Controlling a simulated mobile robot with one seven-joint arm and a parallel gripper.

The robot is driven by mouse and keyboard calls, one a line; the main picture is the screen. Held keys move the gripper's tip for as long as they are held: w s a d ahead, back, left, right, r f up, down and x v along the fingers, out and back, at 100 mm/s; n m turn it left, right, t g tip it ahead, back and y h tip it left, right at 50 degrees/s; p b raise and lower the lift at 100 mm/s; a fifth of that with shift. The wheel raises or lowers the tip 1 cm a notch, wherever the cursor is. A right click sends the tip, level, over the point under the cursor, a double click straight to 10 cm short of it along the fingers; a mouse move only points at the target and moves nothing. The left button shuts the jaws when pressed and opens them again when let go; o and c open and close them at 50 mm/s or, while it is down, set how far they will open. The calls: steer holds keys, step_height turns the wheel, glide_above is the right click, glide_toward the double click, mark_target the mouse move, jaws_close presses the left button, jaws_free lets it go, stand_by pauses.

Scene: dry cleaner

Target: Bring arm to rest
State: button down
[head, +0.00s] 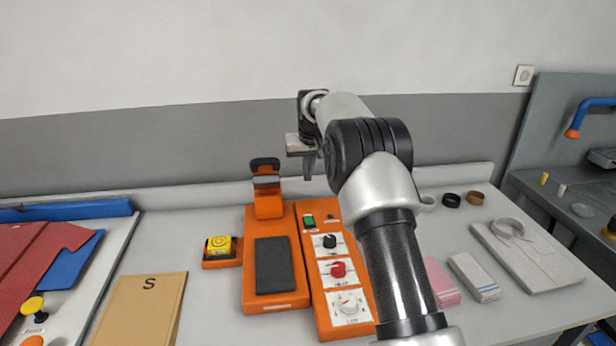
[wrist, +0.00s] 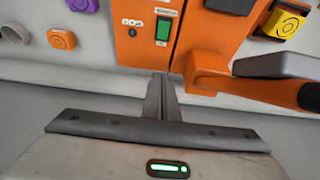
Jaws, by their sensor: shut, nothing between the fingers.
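My gripper (head: 308,166) is raised above the back of the table in the head view, just right of the orange press's upright arm. It holds nothing. In the wrist view its two fingers (wrist: 163,92) are together, pointing toward the lower edge of the orange control box (wrist: 135,38) with the green switch. My arm reaches from the bottom of the head view up and over the right part of that box, hiding some of the table behind it.
The orange press (head: 272,303) with a dark pad stands beside the control box. A yellow button (head: 219,245) sits on an orange base to its left. A brown board (head: 140,310) marked S lies front left. Pink and white folded cloths, dark rings and a light board (head: 540,262) lie right.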

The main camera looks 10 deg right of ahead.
steer(key=s+r+p, duration=0.2)
steer(key=s+r, duration=1.8)
steer(key=s, duration=0.3)
steer(key=s+f, duration=0.2)
steer(key=s, duration=1.1)
steer(key=s+d+f+t+p, duration=0.1)
steer(key=s+f, duration=0.1)
steer(key=s, duration=1.1)
steer(key=shift+s, duration=0.35)
steer(key=shift+f, duration=0.1)
